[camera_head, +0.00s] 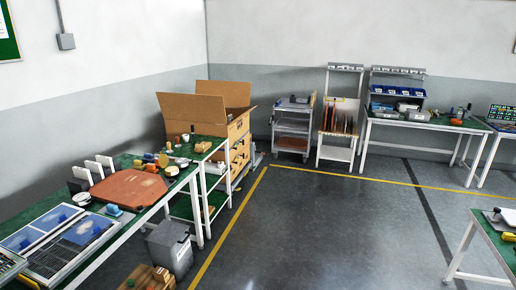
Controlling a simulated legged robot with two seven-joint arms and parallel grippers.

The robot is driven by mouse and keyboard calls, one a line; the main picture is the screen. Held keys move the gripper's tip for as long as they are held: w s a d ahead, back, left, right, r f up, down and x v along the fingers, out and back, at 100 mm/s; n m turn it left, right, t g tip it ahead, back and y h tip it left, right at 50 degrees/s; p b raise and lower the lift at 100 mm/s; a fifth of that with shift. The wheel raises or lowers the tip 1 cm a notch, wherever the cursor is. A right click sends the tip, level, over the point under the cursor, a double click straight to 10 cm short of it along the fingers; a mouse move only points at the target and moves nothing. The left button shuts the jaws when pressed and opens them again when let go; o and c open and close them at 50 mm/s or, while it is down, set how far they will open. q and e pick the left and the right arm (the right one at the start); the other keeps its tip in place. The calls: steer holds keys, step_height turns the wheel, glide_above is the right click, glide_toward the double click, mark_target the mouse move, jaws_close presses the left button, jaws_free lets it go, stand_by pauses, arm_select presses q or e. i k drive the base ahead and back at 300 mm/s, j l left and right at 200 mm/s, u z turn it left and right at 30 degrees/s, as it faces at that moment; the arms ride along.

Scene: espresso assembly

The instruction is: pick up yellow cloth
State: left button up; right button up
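I cannot make out a yellow cloth for certain. A small yellow-orange item (163,160) lies on the green-topped bench (150,214) at the left, behind the brown round-edged board (128,189). It is too small to tell whether it is cloth. Another small yellow item (509,238) lies on the green table at the right edge, and its kind is also unclear. Neither of my grippers shows in the head view.
Open cardboard boxes (205,112) stand at the bench's far end. A grey bin (170,250) stands on the floor beside the bench. A grey cart (293,127), a rack and worktables line the back wall. The grey floor (330,230) in the middle is clear.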

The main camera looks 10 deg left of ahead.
mark_target(138, 166)
steer(key=i+l+z, duration=0.1)
steer(key=i, duration=1.2)
steer(key=i+l+z, duration=0.1)
steer(key=i, duration=1.2)
steer(key=i+j+u, duration=0.25)
steer(key=i+u, duration=0.2)
steer(key=i, duration=0.3)
steer(key=i+u, duration=0.45)
steer(key=i, duration=0.35)
steer(key=i+l+u, duration=0.45)
steer(key=i, duration=0.3)
steer(key=i+u, duration=0.45)
steer(key=i+l+u, duration=0.1)
steer(key=i+u, duration=0.4)
steer(key=i+l+u, duration=0.25)
steer(key=u, duration=0.2)
steer(key=i, duration=0.05)
